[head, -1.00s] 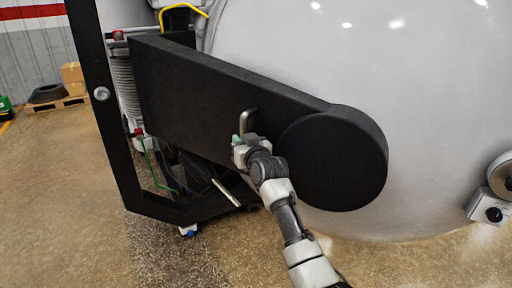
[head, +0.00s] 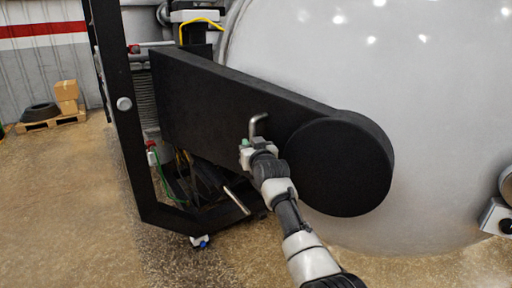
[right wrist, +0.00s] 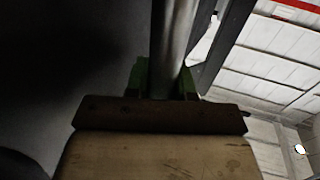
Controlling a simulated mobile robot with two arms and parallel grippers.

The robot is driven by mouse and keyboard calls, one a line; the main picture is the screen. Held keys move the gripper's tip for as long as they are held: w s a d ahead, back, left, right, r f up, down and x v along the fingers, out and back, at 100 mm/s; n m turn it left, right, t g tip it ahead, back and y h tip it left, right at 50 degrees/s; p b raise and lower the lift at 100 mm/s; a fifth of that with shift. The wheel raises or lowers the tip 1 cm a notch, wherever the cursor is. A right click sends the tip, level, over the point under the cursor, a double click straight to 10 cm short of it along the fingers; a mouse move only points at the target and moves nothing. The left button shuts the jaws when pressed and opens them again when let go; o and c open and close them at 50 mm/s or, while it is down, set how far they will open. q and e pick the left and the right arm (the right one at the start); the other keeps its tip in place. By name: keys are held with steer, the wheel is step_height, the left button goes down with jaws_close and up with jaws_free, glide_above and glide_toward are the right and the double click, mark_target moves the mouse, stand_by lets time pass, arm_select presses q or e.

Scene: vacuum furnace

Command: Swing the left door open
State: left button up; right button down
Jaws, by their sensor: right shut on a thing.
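The left door is a large pale grey domed shell (head: 300,65) carried by a black arm (head: 200,100) with a round black end disc (head: 340,165). A metal bar handle (head: 258,122) stands on the face of the black arm, left of the disc. My right gripper (head: 246,143) is shut on the handle at its lower part. In the right wrist view the metal handle bar (right wrist: 172,45) runs between my green fingertips (right wrist: 162,80). The lower end of the handle is hidden by my gripper. My left gripper is not in view.
A black upright frame (head: 125,120) stands left of the arm, with hoses and cables below. The concrete floor (head: 70,210) at the lower left is clear.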

steer(key=shift+r, duration=0.5)
steer(key=c, duration=1.2)
jaws_free()
steer(key=shift+d, duration=0.1)
steer(key=shift+c, duration=0.2)
steer(key=shift+w+d+f, duration=0.2)
steer(key=shift+f, duration=0.15)
steer(key=shift+f, duration=0.1)
steer(key=shift+s+d+f, duration=0.1)
steer(key=shift+s+d, duration=0.05)
steer(key=shift+s, duration=0.55)
steer(key=b+v, duration=0.2)
steer(key=v, duration=0.7)
steer(key=shift+s, duration=0.2)
steer(key=shift+d, duration=0.15)
